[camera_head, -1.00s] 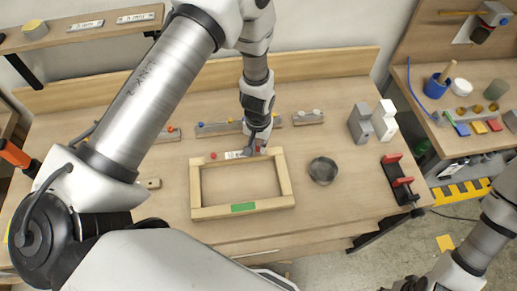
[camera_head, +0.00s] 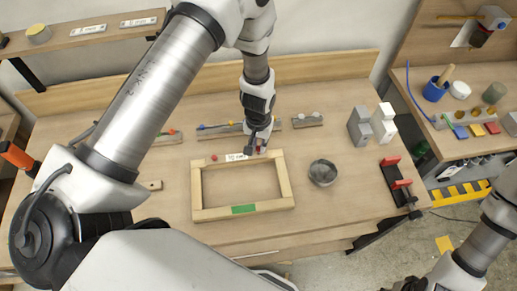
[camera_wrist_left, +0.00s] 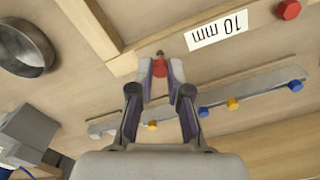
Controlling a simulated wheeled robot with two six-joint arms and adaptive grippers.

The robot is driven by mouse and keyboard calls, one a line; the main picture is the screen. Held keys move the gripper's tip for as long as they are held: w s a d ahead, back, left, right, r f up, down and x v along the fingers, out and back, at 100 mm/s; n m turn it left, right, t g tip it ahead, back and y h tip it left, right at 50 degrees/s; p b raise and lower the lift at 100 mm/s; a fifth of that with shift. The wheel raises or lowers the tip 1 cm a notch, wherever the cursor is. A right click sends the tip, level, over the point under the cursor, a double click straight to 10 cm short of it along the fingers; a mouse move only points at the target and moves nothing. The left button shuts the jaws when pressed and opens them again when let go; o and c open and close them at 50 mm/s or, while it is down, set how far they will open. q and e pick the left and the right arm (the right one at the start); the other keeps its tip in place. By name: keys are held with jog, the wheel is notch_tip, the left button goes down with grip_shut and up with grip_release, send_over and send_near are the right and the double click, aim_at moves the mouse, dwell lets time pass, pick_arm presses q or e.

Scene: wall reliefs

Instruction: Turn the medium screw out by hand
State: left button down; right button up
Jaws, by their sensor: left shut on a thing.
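A wooden frame (camera_head: 195,190) lies on the workbench, with a white "10 mm" label (camera_head: 236,157) on its far bar; the label also shows in the wrist view (camera_wrist_left: 216,30). My left gripper (camera_head: 256,149) is at the frame's far right corner. In the wrist view, my left gripper (camera_wrist_left: 160,76) is shut on a red-headed screw (camera_wrist_left: 159,68). A short metal end shows beyond the head, close to the frame's edge; how deep it sits is unclear. A second red head (camera_wrist_left: 288,9) is beyond the label. Which screw is medium is not marked.
A rail (camera_wrist_left: 215,100) with blue and yellow heads lies behind the frame. A round metal dish (camera_head: 323,172) stands right of the frame. Grey and white blocks (camera_head: 384,122) and a red-and-black clamp (camera_head: 398,182) are further right. The benchtop between frame and dish is clear.

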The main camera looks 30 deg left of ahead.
aim_at(259, 147)
pick_arm(q)
jog(key=shift+r+p, duration=0.85)
jog(key=shift+r, duration=0.5)
jog(key=shift+r, duration=0.1)
jog(key=shift+r+p, duration=0.7)
jog(key=shift+r, duration=0.25)
jog(key=shift+f, duration=0.1)
